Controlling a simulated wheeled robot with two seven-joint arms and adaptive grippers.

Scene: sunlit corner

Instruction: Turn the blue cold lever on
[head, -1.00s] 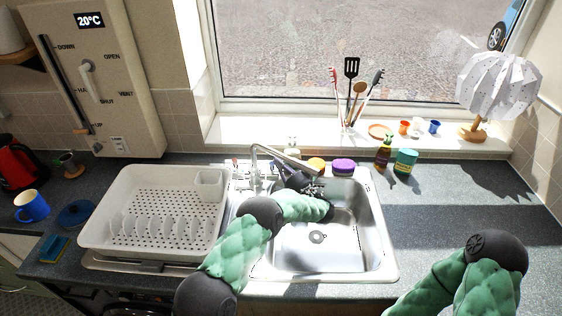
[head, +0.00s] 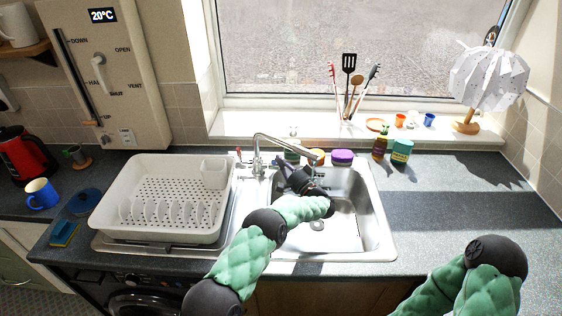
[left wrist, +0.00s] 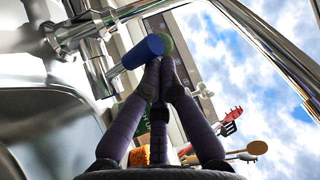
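The blue cold lever (left wrist: 142,51) shows in the left wrist view as a blue grip on a chrome stem by the tap body. My left gripper (left wrist: 160,64) has its dark fingers closed together, with the tips right at the lever's end. I cannot tell whether they touch it, and nothing shows clearly held between them. In the head view, the chrome tap (head: 257,160) stands behind the sink, and my left gripper (head: 284,172) is beside it, partly hidden by its wrist. The blue lever is hidden there. A red lever (head: 238,153) shows left of the tap. My right gripper is out of view.
The tap's spout (head: 290,143) arches over the sink (head: 350,235) close to my left gripper. A white dish rack (head: 150,222) stands on the left. Bottles (head: 380,147) and a purple-lidded pot (head: 342,157) line the back. The counter on the right is clear.

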